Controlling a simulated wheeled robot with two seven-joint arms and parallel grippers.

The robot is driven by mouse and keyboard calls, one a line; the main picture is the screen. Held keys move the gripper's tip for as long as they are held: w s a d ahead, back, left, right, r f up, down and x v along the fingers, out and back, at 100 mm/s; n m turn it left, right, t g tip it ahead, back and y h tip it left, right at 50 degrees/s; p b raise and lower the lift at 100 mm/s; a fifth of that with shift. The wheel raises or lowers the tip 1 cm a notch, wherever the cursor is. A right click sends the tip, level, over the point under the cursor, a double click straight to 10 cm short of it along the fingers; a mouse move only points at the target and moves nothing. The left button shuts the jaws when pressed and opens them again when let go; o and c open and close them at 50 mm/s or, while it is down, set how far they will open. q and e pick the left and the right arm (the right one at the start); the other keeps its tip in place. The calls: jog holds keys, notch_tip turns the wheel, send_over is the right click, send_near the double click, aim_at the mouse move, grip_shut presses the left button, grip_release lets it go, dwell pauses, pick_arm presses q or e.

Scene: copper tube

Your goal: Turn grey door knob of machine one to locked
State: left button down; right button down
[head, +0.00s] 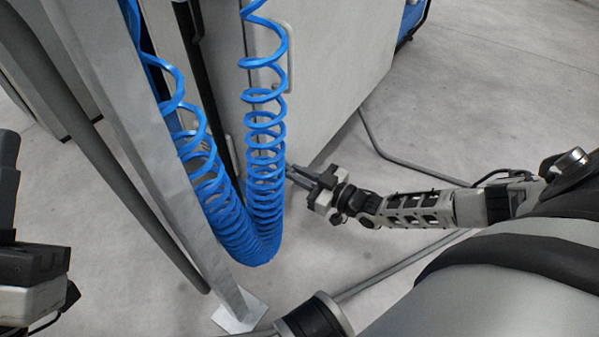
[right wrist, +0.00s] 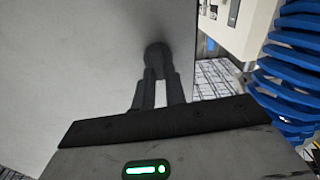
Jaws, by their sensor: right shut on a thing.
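The grey door knob (right wrist: 157,57) is a dark grey rounded piece on the pale door panel (right wrist: 75,70) in the right wrist view. My right gripper (right wrist: 157,92) has its two fingers closed on the knob from below in that picture. In the head view my right gripper (head: 293,173) reaches left to the lower side of the pale machine (head: 335,70). The knob is hidden there behind the blue coiled hose (head: 265,130). Part of my left arm shows at the left edge, but its fingers do not show.
The blue coiled hose hangs in a loop just left of my right gripper, close to it. A grey post (head: 150,130) with a foot plate stands left of the hose. A thin pipe (head: 395,158) runs along the floor. The floor (head: 480,90) at right is open.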

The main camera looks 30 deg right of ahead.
pick_arm(q)
jog(key=shift+w+a+f+n+g+y+p, duration=0.1)
jog(key=shift+w+f+n+g+y+p, duration=0.15)
jog(key=shift+f+n+y, duration=0.5)
jog(key=shift+w+d+f+n+y+p, duration=0.15)
jog(key=shift+f+n+y+p, duration=0.2)
jog(key=shift+f+n+y, duration=0.45)
jog(key=shift+w+a+f+n+g+y+p, duration=0.25)
jog(key=shift+f+n+y, duration=0.2)
jog(key=shift+n, duration=0.6)
pick_arm(e)
jog(key=shift+s+a+f+n, duration=0.1)
jog(key=shift+a+f+n, duration=0.1)
jog(key=shift+n, duration=2.55)
jog(key=shift+s+a+f+n, duration=0.1)
jog(key=shift+f+n, duration=0.1)
jog(key=shift+n, duration=2.6)
jog(key=shift+a+f+n, duration=0.15)
jog(key=shift+f+n, duration=0.05)
jog(key=shift+n, duration=2.55)
pick_arm(q)
jog(key=shift+d+r, duration=0.1)
jog(key=shift+r, duration=0.05)
pick_arm(e)
jog(key=c, duration=1.4)
grip_release()
jog(key=shift+c, duration=0.2)
